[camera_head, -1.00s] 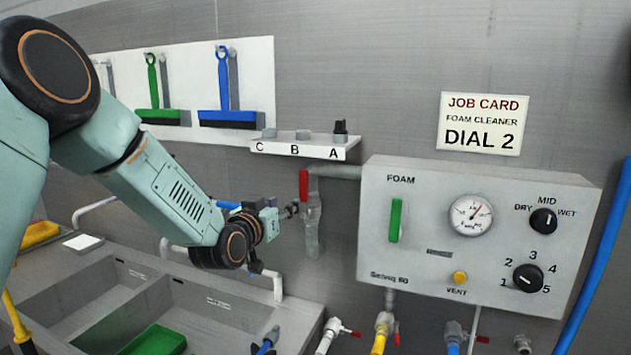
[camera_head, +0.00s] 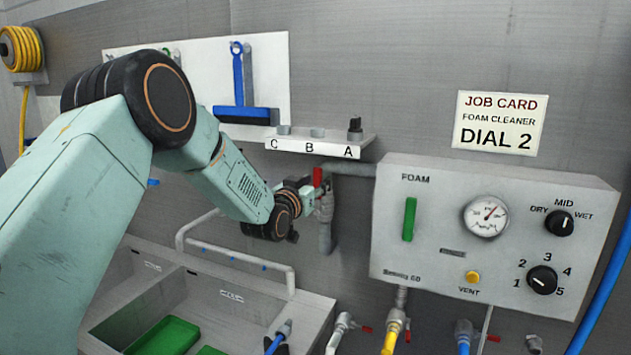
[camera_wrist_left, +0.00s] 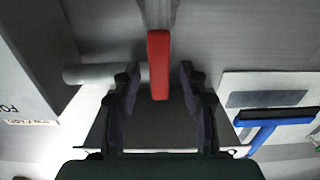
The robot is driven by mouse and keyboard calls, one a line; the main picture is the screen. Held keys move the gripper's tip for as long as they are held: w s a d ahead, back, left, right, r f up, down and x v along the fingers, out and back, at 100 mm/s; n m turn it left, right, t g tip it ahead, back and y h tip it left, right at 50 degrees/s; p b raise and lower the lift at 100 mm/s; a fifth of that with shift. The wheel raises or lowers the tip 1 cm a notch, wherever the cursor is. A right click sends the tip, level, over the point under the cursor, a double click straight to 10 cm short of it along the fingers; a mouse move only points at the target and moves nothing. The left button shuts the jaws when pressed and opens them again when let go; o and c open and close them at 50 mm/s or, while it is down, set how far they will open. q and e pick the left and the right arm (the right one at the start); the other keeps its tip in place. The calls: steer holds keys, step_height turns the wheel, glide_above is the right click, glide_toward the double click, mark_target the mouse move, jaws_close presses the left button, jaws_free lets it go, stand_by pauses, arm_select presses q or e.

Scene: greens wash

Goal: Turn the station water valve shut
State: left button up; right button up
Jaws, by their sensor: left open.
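The station water valve has a red lever handle (camera_head: 317,178) on a grey pipe (camera_head: 326,232) beside the foam panel. The handle stands upright, along the pipe, in the head view. My left gripper (camera_head: 312,194) is at the valve, and its fingers are mostly hidden there by the wrist. In the left wrist view the red handle (camera_wrist_left: 158,64) reaches down between the two open fingers of my left gripper (camera_wrist_left: 158,88). There is a gap on each side, and I see no contact. My right gripper is not in view.
The foam panel (camera_head: 440,255) with gauge and dials stands just right of the valve. A small shelf (camera_head: 290,141) marked C, B, A is above it. Sinks (camera_head: 215,300) with green trays lie below. Hose taps (camera_head: 398,320) are under the panel.

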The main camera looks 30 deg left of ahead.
arm_select(q)
steer(key=shift+s+r, duration=0.2)
steer(key=shift+r, duration=0.1)
steer(key=shift+w+d+f, duration=0.1)
steer(key=shift+w+f, duration=0.1)
steer(key=shift+w, duration=0.1)
steer(key=shift+c, duration=0.5)
steer(key=shift+w+f, duration=0.15)
steer(key=shift+w, duration=0.1)
steer(key=c, duration=0.3)
steer(key=shift+s+r, duration=0.2)
steer(key=shift+s, duration=0.05)
jaws_close()
